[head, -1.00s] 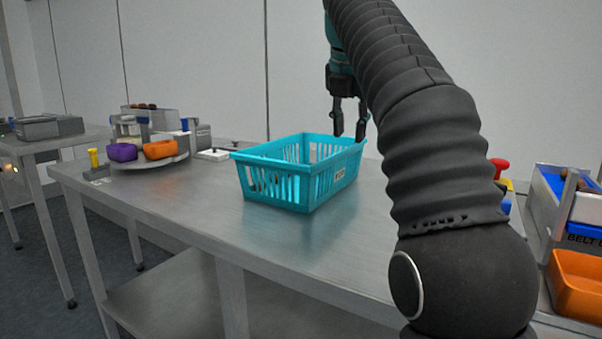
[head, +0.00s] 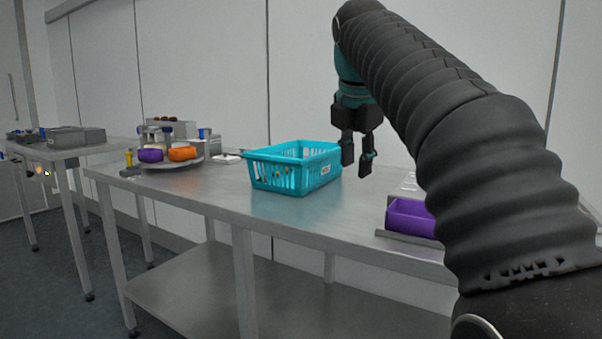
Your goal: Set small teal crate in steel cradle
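A teal slatted crate (head: 292,170) with a small white label stands upright on the steel table (head: 215,190). Small items show faintly through its slats. My gripper (head: 357,168) hangs fingers-down to the right of the crate, apart from it. Its two fingers are spread with nothing between them. I cannot make out a steel cradle for certain in this view.
A round stand (head: 172,162) with a purple bowl (head: 150,155) and an orange bowl (head: 183,153) is at the table's left end. A purple bin (head: 410,217) sits at the right, partly behind my arm. A second table (head: 75,145) stands far left.

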